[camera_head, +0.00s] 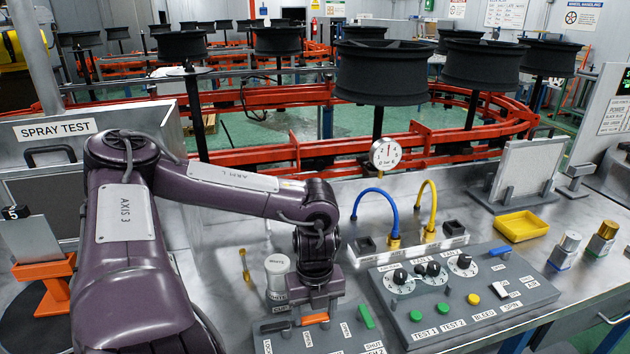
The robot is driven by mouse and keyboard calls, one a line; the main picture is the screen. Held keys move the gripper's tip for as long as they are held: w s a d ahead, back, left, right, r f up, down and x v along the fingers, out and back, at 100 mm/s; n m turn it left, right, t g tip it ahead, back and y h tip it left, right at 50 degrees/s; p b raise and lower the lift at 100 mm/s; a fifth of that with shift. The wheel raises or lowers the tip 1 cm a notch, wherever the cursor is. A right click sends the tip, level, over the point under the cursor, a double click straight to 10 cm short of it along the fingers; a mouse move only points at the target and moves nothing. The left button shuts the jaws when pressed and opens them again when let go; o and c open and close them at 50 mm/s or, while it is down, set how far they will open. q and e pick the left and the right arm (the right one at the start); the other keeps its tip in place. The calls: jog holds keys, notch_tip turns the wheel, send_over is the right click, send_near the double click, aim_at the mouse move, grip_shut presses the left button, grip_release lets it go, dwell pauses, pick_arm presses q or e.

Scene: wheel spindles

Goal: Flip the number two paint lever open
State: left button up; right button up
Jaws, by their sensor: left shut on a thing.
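The lever panel (330,339) is a grey box at the bottom centre, with small labels such as SHUT and OPEN. My left gripper (315,313) points down over it and is shut on an orange lever (314,319), which shows just below the jaws. The jaws hide much of that lever and its pivot. A green lever (365,316) stands tilted on the same panel, to the right of the gripper and apart from it. The panel's lower part is cut off by the picture edge, so I cannot tell which lever bears number two. My right gripper is not in view.
A white-lidded cup (277,275) stands close left of my gripper. A control box with dials and buttons (463,292) lies just right of the lever panel. Behind are blue (393,215) and yellow (433,205) hoses, a gauge (385,154) and a yellow tray (520,226).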

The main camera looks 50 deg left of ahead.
aim_at(315, 317)
pick_arm(q)
jog(key=o, duration=1)
jog(key=shift+r, duration=3.9)
